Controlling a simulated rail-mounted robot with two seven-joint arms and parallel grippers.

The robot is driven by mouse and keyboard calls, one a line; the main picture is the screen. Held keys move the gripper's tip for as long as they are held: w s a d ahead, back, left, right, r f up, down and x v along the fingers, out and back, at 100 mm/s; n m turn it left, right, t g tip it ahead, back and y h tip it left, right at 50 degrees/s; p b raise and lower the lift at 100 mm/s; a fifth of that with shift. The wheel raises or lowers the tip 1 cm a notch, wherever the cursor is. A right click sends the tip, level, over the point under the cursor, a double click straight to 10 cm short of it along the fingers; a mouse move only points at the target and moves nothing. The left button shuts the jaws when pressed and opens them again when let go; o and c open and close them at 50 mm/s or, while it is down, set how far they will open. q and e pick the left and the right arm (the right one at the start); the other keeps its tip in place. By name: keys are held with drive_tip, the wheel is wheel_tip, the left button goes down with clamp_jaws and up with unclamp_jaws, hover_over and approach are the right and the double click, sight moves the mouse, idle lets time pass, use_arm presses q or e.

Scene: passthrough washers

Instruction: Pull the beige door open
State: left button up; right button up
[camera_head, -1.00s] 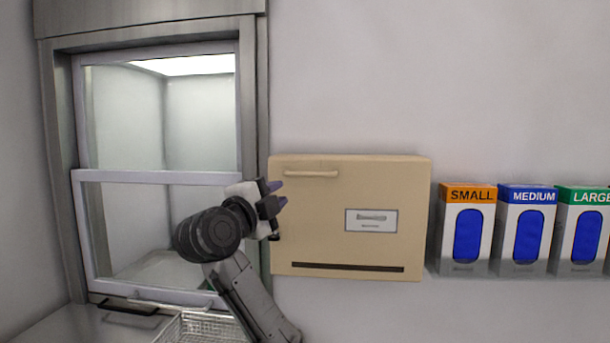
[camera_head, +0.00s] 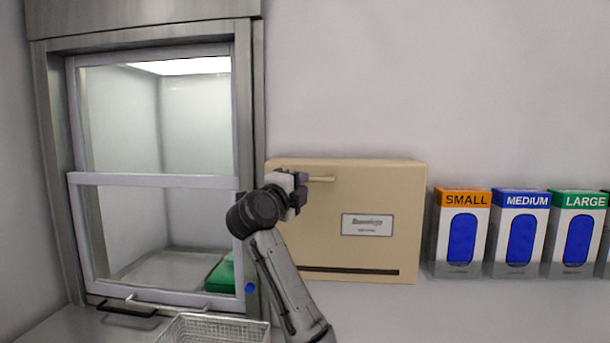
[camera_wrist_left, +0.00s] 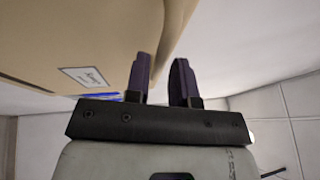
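The beige door (camera_head: 385,195) is the front of a wall cabinet in the middle of the head view and looks shut. Its beige bar handle (camera_head: 322,179) is near the top left; its left part is hidden behind my gripper. The door face also shows in the left wrist view (camera_wrist_left: 50,35). My left gripper (camera_head: 302,181) is at the left part of the handle. In the left wrist view its two purple fingers (camera_wrist_left: 162,65) are apart, with a gap between them. I cannot tell whether the handle lies between them. My right gripper is not in view.
A metal-framed sash window (camera_head: 155,180) is to the left, with a green object (camera_head: 222,274) behind its lower pane. A wire basket (camera_head: 212,328) stands below. Glove boxes, SMALL (camera_head: 462,235), MEDIUM (camera_head: 519,235) and LARGE (camera_head: 577,235), line the wall to the right.

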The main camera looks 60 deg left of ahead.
use_arm(q)
drive_tip(key=shift+p+x, duration=0.35)
drive_tip(key=shift+x, duration=1.15)
clamp_jaws()
